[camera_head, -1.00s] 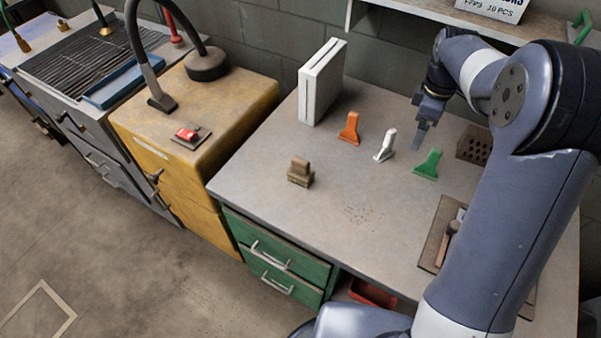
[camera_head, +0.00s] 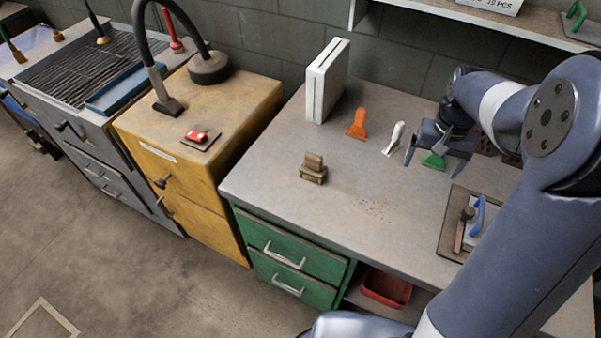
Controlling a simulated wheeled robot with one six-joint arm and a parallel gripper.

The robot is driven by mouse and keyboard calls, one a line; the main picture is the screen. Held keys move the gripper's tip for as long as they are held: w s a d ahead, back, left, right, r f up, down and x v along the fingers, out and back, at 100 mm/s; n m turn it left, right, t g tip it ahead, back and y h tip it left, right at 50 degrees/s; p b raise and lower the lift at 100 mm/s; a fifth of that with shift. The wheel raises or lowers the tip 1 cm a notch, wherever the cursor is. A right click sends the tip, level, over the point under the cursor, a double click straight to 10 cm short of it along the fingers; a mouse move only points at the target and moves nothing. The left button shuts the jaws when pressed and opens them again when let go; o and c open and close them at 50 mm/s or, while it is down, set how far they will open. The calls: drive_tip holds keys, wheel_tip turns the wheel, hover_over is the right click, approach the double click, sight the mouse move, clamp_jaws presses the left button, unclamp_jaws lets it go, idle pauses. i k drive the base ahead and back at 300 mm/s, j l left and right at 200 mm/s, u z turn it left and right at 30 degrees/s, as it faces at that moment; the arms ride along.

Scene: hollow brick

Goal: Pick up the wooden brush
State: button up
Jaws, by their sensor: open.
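The wooden brush (camera_head: 313,169) is a small brown block with a raised handle part. It stands on the left part of the grey worktop (camera_head: 375,220), near its left edge. My gripper (camera_head: 434,167) is open, with its fingers spread and pointing down, over the right part of the worktop. It is well to the right of the brush and apart from it. A green scraper (camera_head: 433,162) shows between the fingers, partly hidden by my gripper. I cannot tell how high the fingers are above it.
An orange scraper (camera_head: 357,125) and a white one (camera_head: 394,139) stand between brush and gripper, farther back. A white upright box (camera_head: 325,82) stands behind the brush. A board (camera_head: 450,237) with a hammer and a blue-handled tool lies at right. The worktop's front middle is clear.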

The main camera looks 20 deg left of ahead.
sight(313, 167)
drive_tip(key=j, duration=1.35)
